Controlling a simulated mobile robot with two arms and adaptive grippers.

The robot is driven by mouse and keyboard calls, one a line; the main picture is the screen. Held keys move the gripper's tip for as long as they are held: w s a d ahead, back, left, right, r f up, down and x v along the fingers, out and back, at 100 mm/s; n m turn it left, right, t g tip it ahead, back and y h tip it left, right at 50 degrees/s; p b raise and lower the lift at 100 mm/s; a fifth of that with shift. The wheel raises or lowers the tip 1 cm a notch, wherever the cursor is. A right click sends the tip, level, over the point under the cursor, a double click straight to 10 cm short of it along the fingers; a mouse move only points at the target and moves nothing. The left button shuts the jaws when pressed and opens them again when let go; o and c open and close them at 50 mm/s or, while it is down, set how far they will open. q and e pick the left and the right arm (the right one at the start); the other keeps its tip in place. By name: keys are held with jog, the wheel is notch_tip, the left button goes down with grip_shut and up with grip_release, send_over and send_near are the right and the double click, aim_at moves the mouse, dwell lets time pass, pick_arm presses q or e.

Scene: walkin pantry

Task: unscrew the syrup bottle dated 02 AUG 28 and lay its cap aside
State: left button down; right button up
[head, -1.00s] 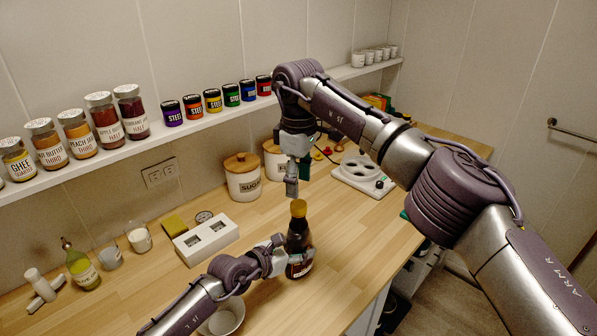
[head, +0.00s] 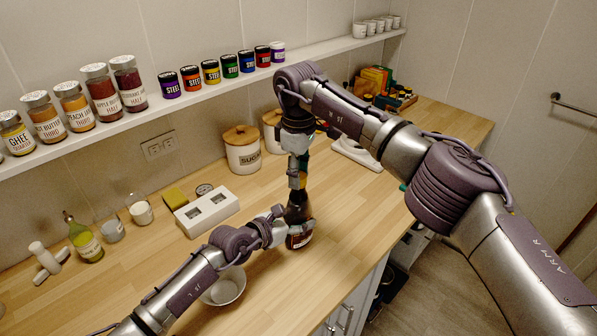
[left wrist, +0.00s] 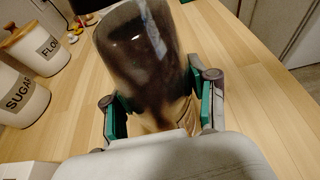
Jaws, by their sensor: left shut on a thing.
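The dark syrup bottle (head: 298,212) stands upright near the front edge of the wooden counter; its date is not readable. My left gripper (head: 284,231) is shut on its body from the left. In the left wrist view the bottle (left wrist: 140,60) fills the space between the green pads of my left gripper (left wrist: 160,108).
A white block with two recesses (head: 207,211), a yellow sponge (head: 174,197) and a sugar canister (head: 242,150) stand behind. Bare counter (head: 365,205) lies right of the bottle.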

grip_shut()
jog(key=n, duration=1.3)
jog(key=shift+n, duration=0.4)
jog(key=n, duration=0.4)
jog(key=shift+n, duration=0.4)
jog(key=n, duration=0.7)
jog(key=shift+n, duration=0.3)
jog(key=n, duration=0.7)
jog(key=shift+r, duration=0.1)
jog(key=n, duration=0.8)
pick_arm(q)
jog(key=shift+f, duration=0.1)
pick_arm(e)
jog(key=n, duration=0.7)
jog(key=shift+n, duration=0.3)
jog(key=n, duration=0.5)
jog(key=shift+r, duration=0.15)
